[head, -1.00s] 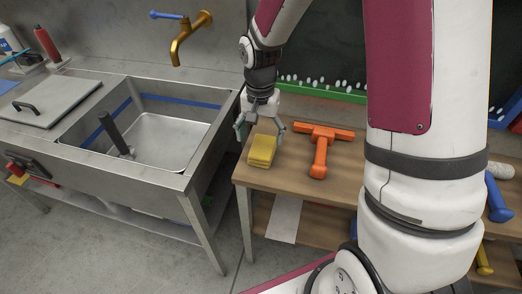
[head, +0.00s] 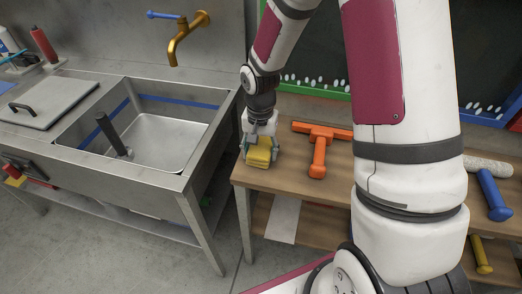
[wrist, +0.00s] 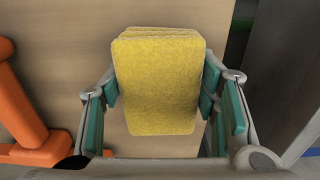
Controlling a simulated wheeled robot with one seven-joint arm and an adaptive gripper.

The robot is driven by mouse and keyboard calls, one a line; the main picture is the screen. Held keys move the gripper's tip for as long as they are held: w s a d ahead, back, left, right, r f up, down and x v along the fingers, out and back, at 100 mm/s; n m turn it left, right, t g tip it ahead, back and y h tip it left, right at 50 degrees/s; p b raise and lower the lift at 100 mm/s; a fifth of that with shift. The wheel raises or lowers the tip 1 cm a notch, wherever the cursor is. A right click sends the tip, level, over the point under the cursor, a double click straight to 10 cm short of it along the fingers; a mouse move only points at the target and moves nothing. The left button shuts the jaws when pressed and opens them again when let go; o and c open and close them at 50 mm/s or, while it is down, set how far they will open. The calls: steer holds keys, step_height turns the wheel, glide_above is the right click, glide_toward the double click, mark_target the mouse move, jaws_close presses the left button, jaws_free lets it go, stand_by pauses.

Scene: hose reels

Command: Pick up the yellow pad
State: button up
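The yellow pad (head: 257,157) is a thick block with a layered edge on the wooden bench, near its left end. In the wrist view the pad (wrist: 158,85) fills the middle between my fingers. My gripper (head: 260,152) is down over the pad, with one finger on each side. In the wrist view my gripper (wrist: 161,90) has its teal finger pads spread, very close to the pad's side edges. I cannot make out a firm grip. The pad appears to rest on the bench.
An orange T-shaped tool (head: 319,150) lies on the bench right of the pad. It shows at the left of the wrist view (wrist: 25,115). A metal sink (head: 165,140) stands to the left, across a narrow gap. A green-framed board (head: 330,92) stands behind.

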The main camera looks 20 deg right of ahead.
mark_target(260, 147)
steer(key=c, duration=0.3)
steer(key=shift+c, duration=0.2)
step_height(260, 147, up, 10)
steer(key=shift+r+p, duration=0.1)
steer(key=shift+p, duration=0.35)
